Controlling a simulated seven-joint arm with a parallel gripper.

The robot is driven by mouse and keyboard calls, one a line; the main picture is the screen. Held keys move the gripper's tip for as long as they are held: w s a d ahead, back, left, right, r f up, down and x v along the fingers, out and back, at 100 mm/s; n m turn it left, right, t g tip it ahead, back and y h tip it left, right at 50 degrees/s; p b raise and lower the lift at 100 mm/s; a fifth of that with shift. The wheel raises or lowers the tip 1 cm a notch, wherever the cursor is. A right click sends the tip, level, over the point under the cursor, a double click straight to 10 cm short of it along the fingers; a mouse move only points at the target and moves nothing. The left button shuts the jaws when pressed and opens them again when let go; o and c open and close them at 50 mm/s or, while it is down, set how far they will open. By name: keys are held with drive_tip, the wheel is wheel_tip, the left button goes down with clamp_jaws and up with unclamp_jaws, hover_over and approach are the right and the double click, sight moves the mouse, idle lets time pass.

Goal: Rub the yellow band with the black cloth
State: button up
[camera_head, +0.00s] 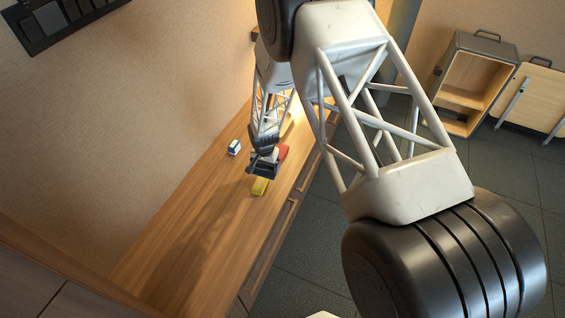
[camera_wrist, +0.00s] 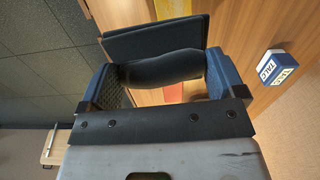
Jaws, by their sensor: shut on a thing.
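My gripper (camera_head: 263,160) is low over the wooden counter in the head view. In the wrist view my gripper (camera_wrist: 162,78) has its two blue fingers shut on the black cloth (camera_wrist: 155,38), which is bunched between them with a flat part beyond. In the head view the cloth is hard to tell from the dark gripper. A yellow thing (camera_head: 260,187), seemingly the yellow band, lies on the counter just below my gripper in the picture. I cannot tell whether the cloth touches it.
A red-orange thing (camera_head: 284,151) lies right beside my gripper. A white and blue talc box (camera_head: 234,147) stands to its left; it also shows in the wrist view (camera_wrist: 275,68). The near counter (camera_head: 190,245) is clear. An open wooden cabinet (camera_head: 470,85) stands on the floor at right.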

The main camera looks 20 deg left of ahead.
sight(258, 175)
drive_tip(key=shift+s+a+r, duration=0.1)
drive_tip(key=shift+s+a, duration=0.85)
drive_tip(key=shift+a, duration=0.1)
drive_tip(key=shift+f, duration=0.25)
drive_tip(key=shift+f, duration=2.95)
drive_tip(key=shift+s+d, duration=0.15)
drive_tip(key=shift+s, duration=1.4)
drive_tip(key=shift+f, duration=0.3)
drive_tip(key=shift+w, duration=0.1)
drive_tip(key=shift+w+r, duration=0.1)
drive_tip(key=shift+w, duration=0.6)
